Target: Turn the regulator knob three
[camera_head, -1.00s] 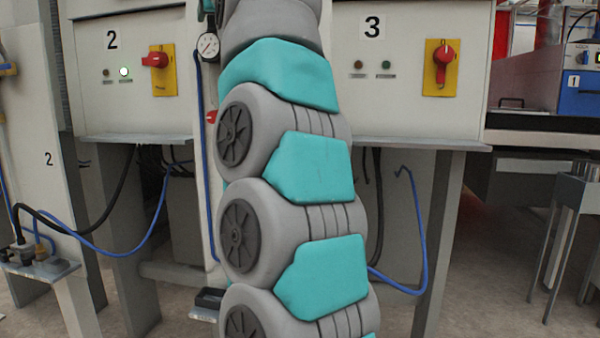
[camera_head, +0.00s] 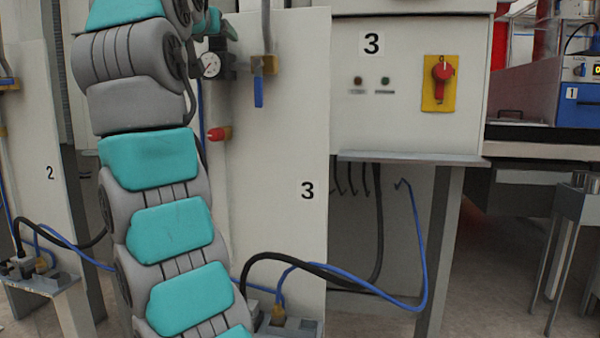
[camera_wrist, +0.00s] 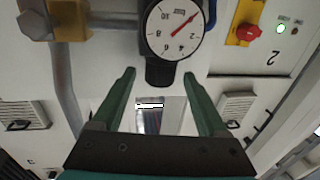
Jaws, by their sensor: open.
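The regulator on the panel marked 3 (camera_head: 290,120) has a round white gauge (camera_head: 210,65) with a dark body beside it. In the wrist view, which is upside down, the gauge (camera_wrist: 175,28) has a red needle. A black knob (camera_wrist: 160,73) sits just below it in that picture. My gripper (camera_wrist: 159,74) is open, its two green fingers pointing at the regulator. The knob appears between the fingertips, and nothing is gripped. I cannot tell the exact depth gap. In the head view my arm covers the left part, and the gripper shows only partly near the gauge.
A brass valve with a blue handle (camera_head: 259,92) is right of the gauge. A red fitting (camera_head: 218,133) is below it. A red switch on a yellow plate (camera_head: 440,82) is on the right-hand box. Hoses (camera_head: 345,290) run low in front.

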